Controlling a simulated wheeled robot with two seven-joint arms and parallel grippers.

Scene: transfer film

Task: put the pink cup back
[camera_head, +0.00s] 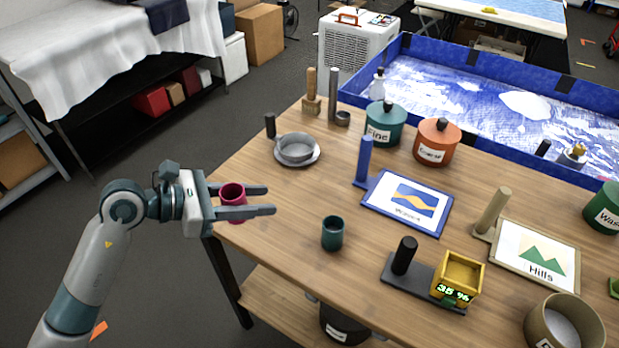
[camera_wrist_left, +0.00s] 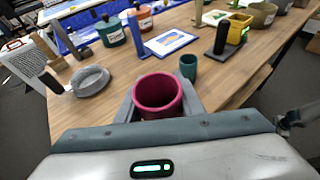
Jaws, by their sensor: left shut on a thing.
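The pink cup (camera_head: 232,200) is between the fingers of my left gripper (camera_head: 262,200), near the table's left edge in the head view. The gripper is shut on it. In the left wrist view the pink cup (camera_wrist_left: 158,95) stands upright with its open rim facing the camera, and the fingers (camera_wrist_left: 160,108) lie on both sides of it. I cannot tell whether its base touches the table. A teal cup (camera_head: 332,233) stands on the wooden table (camera_head: 290,205) to the right of the gripper, apart from it. My right gripper is not in view.
A blue-framed picture board (camera_head: 408,204), a teal pot (camera_head: 384,127), an orange pot (camera_head: 436,143) and a yellow display box (camera_head: 458,279) stand farther right. The table around the teal cup is clear.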

